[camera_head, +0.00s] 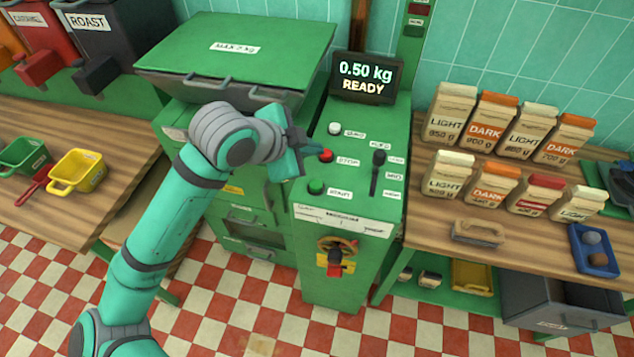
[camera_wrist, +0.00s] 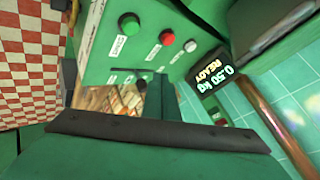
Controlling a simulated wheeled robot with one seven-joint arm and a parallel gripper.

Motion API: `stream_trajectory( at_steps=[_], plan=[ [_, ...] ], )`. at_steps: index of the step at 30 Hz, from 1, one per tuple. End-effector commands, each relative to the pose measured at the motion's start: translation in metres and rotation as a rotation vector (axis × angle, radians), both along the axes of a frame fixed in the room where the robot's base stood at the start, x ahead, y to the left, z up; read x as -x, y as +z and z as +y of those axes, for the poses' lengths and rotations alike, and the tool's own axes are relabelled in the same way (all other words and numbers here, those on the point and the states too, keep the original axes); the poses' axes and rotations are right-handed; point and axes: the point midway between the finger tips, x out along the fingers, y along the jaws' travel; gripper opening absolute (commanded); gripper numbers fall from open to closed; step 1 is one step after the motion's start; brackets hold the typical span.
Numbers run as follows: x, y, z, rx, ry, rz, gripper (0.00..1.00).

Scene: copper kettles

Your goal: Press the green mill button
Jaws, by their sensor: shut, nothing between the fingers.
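The green button (camera_head: 316,187) sits at the lower left of the green mill's control panel (camera_head: 345,200), with a label beside it. It also shows in the wrist view (camera_wrist: 129,24) at the upper left, uncovered. The red button (camera_head: 325,155), labelled STOP, and the white button (camera_head: 335,128) stand farther up the panel; both show in the wrist view too. My gripper (camera_head: 312,148) is shut and empty. Its fingers point right over the panel, near the red button in the head view and apart from the green one. Its height above the panel is hard to judge.
A dark lever (camera_head: 377,165) stands up at the panel's right. The display (camera_head: 366,78) reads 0.50 kg READY. The green hopper lid (camera_head: 240,50) is at the left back. Several labelled bags (camera_head: 490,120) stand on the right table.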

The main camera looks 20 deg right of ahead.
Motion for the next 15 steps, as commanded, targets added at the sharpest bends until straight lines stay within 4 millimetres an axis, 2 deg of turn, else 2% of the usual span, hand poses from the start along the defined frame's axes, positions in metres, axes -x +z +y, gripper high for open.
stream_trajectory(
  at_steps=[15],
  plan=[
    [0.0006, -0.0051, 0.0015, -0.013, -0.004, 0.002, 0.0]
  ],
)
